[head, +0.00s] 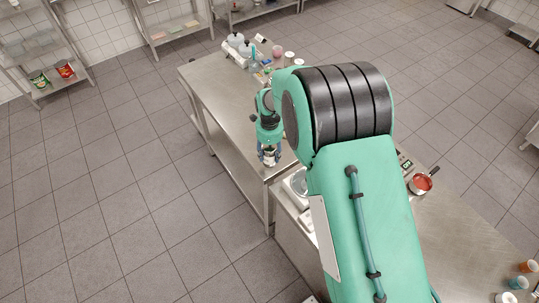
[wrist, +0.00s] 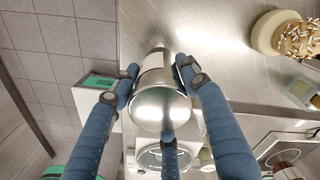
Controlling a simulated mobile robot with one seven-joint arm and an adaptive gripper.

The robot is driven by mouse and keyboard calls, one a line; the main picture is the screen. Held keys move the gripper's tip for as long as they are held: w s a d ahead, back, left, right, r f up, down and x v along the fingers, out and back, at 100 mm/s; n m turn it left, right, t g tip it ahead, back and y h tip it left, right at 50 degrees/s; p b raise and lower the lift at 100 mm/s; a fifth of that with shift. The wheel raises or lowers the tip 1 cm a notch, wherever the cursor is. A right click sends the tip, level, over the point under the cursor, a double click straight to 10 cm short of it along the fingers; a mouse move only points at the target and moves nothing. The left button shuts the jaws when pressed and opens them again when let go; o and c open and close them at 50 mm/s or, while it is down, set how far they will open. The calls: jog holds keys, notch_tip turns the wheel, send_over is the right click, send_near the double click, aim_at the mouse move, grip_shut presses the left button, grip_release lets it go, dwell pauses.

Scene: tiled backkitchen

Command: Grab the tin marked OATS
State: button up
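A shiny metal tin (wrist: 160,107) with a pale label band (wrist: 152,80) stands between my fingers in the wrist view; I cannot read any word on it. My gripper (wrist: 157,68) has blue fingers along the tin's left and right sides, seemingly touching it, and a third finger at the near side. It looks shut on the tin. In the head view my gripper (head: 268,158) points down at the near edge of the far steel table, with a small pale and metal thing in its fingers. Whether the tin rests on the table cannot be told.
The far steel table (head: 215,85) holds several jars and bottles at its far end. A red-filled pan (head: 421,183) is on the nearer counter. The wrist view shows a sprinkled round item (wrist: 297,38) and a device with a green display (wrist: 98,82) close by. Tiled floor is clear at left.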

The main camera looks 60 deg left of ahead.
jog(key=shift+c, duration=0.7)
jog(key=shift+r, duration=0.1)
jog(key=shift+r, duration=0.15)
notch_tip(320, 180, up, 10)
jog(key=shift+f, duration=0.25)
jog(key=shift+a, duration=0.1)
